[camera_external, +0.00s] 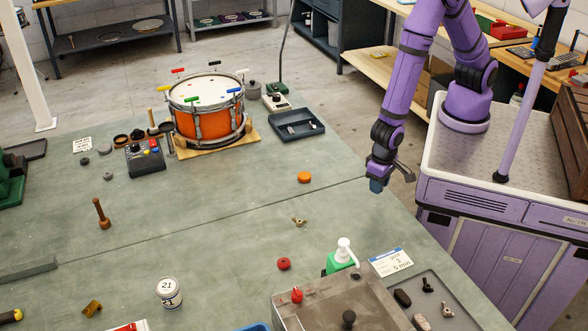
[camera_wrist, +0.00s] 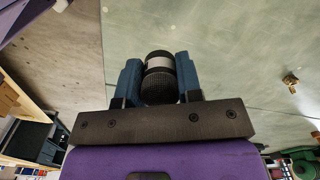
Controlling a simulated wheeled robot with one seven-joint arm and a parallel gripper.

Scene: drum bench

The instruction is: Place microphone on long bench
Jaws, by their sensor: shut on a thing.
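My gripper (camera_external: 377,186) is above the right edge of the large green-topped bench (camera_external: 225,225), between the bench and my base. In the wrist view, my gripper's two blue fingers (camera_wrist: 158,62) are shut on a black cylindrical thing with a silver band, the microphone (camera_wrist: 159,88). Its ends are dark and rounded, and it sits crosswise between the fingers. The green bench top (camera_wrist: 230,50) shows beyond it, with the bench edge to its left. In the external view the microphone is hidden or too small to make out.
A drum (camera_external: 208,122) and a dark tray (camera_external: 297,131) stand farther back. Bare bench top lies between these.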

